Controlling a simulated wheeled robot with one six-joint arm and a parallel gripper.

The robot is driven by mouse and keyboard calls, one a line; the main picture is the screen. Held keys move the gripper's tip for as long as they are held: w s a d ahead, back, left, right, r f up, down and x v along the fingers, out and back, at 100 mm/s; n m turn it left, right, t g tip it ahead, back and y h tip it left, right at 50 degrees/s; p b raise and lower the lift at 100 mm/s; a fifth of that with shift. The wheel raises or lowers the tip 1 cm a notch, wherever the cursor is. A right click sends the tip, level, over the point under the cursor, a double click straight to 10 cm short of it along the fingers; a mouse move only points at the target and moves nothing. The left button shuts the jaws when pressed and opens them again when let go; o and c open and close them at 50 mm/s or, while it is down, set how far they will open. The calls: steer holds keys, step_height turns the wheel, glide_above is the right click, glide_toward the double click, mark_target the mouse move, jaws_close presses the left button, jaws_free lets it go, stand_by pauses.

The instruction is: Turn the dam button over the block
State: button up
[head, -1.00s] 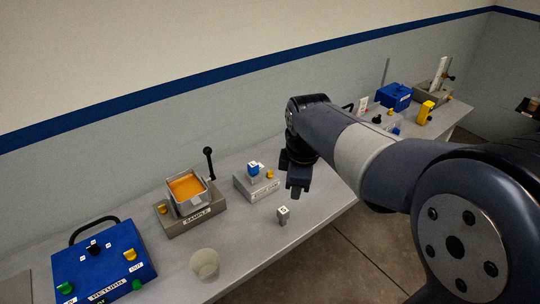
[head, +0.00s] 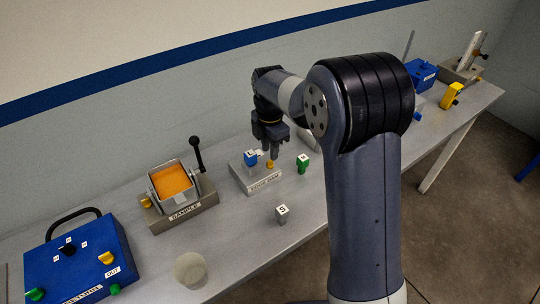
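The grey dam block (head: 243,179), with a label on its front edge, sits on the bench in the middle of the head view. A blue piece with a white lettered top (head: 250,159) stands on its left part. A small yellow button (head: 269,165) shows at its right end. My gripper (head: 274,154) points down just above and behind the yellow button, over the right end of the block. Its fingertips are small and dark, so I cannot tell whether they are open or touching the button.
A grey cube (head: 282,213) marked S and a green piece (head: 303,163) with a white top stand nearby on the bench. The sample bath (head: 178,217) with orange resin and a black lever is left. A blue return box (head: 80,262) and a pale cup (head: 189,268) are nearer.

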mark_target(270, 163)
steer(key=shift+f, duration=2.05)
steer(key=shift+c, duration=0.2)
jaws_close()
